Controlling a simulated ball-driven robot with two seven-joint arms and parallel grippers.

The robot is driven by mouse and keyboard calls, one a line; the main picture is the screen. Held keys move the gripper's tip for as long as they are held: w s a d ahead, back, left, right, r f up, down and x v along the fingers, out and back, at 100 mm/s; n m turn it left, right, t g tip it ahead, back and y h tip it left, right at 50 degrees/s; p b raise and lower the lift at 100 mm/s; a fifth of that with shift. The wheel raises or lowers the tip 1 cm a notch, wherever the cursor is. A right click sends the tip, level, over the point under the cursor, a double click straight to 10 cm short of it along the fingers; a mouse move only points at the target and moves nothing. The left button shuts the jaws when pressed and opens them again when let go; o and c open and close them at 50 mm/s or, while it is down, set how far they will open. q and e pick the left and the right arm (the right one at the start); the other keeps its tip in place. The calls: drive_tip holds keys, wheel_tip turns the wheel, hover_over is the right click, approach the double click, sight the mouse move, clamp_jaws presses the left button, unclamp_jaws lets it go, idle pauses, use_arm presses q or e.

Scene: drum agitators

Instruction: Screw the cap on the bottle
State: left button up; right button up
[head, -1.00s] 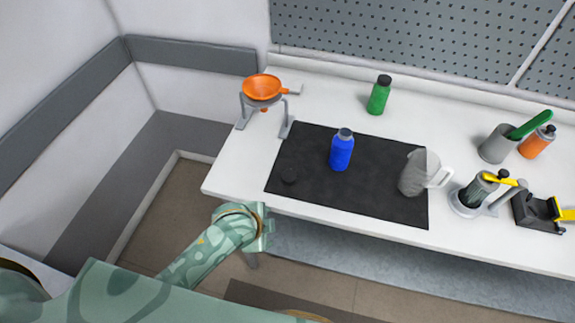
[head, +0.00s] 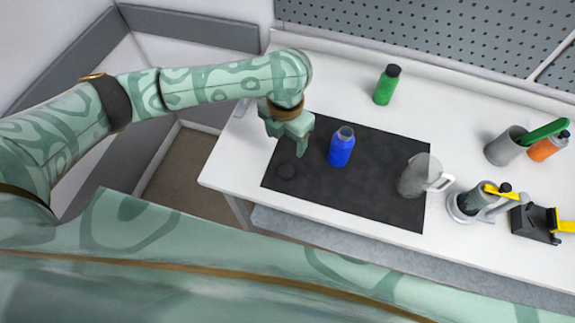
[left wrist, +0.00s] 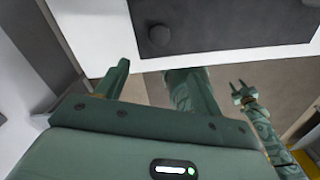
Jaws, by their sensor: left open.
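The blue bottle (head: 341,149) stands upright on the dark mat (head: 380,195), with a greyish neck and no cap on it. A small black round cap (head: 287,171) lies on the mat's left part, left of the bottle. The cap also shows in the left wrist view (left wrist: 159,35), beyond the fingertips. My left gripper (head: 289,146) is open and empty, above the mat's left edge near the cap, apart from it. Its spread fingers show in the left wrist view (left wrist: 162,68). My right gripper (left wrist: 241,88) shows small there, its two fingers apart and nothing between them.
A green bottle (head: 387,85) stands behind the mat. A clear pitcher (head: 411,177) stands on the mat's right part. My left arm hides the orange funnel's place.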

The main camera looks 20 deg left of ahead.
use_arm(q)
drive_tip(key=b, duration=0.3)
hover_over(286, 171)
drive_tip(key=f, duration=1)
drive_tip(key=shift+s+d, duration=0.2)
drive_tip(key=shift+s, duration=0.1)
drive_tip(key=shift+f, duration=0.6)
drive_tip(key=f, duration=0.1)
drive_tip(key=f+b, duration=0.1)
drive_tip(key=f, duration=0.3)
drive_tip(key=shift+w+a+f, duration=0.1)
drive_tip(key=shift+w, duration=0.2)
drive_tip(key=c, duration=1)
